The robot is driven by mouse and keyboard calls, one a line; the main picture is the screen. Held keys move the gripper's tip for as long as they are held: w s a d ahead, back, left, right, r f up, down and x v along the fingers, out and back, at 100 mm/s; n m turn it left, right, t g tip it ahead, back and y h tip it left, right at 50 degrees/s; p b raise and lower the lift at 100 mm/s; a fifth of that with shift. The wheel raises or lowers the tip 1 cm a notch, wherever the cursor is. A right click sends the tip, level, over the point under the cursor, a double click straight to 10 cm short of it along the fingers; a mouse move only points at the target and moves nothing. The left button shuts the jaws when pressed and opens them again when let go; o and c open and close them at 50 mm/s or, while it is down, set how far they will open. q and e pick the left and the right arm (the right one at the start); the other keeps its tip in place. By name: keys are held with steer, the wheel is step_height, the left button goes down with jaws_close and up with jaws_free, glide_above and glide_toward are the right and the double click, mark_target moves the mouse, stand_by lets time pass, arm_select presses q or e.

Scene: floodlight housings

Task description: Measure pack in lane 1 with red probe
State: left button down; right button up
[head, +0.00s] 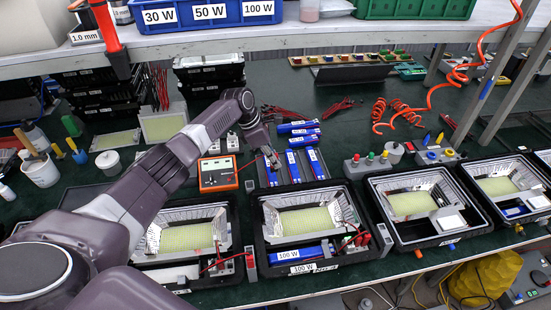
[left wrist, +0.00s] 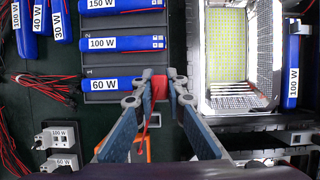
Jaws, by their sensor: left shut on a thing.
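A sloped dark rack (left wrist: 122,98) holds blue packs in numbered lanes. The 60 W pack (left wrist: 110,84) lies in lane 1, with the 100 W pack (left wrist: 125,43) in lane 2 above it. My left gripper (left wrist: 160,76) is shut on the red probe (left wrist: 160,88) at the right end of the lane 1 pack. I cannot tell whether the tip touches a terminal. A red lead hangs from the probe. In the head view my left gripper (head: 264,150) is over the left lane of the rack, right of the orange meter (head: 217,173). My right gripper is not in view.
Floodlight housings in black trays (head: 309,212) line the bench front. Another tray (left wrist: 203,70) stands close to the right of the fingers in the wrist view. Loose blue packs (head: 298,128) lie behind the rack. Blue bins (head: 208,13) stand on the shelf above.

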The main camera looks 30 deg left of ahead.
arm_select(q)
steer(key=shift+d+r+p, duration=0.1)
steer(key=shift+r+p, duration=0.1)
steer(key=shift+p, duration=0.35)
step_height(320, 180, down, 6)
steer(key=b, duration=0.4)
steer(key=shift+p, duration=0.4)
steer(key=shift+f+b, duration=0.45)
steer(key=shift+f, duration=0.2)
stand_by(1.0)
steer(key=shift+s+f, duration=0.1)
stand_by(1.5)
steer(key=shift+p, duration=0.3)
step_height(320, 180, up, 7)
steer(key=p, duration=0.7)
steer(key=shift+p, duration=0.35)
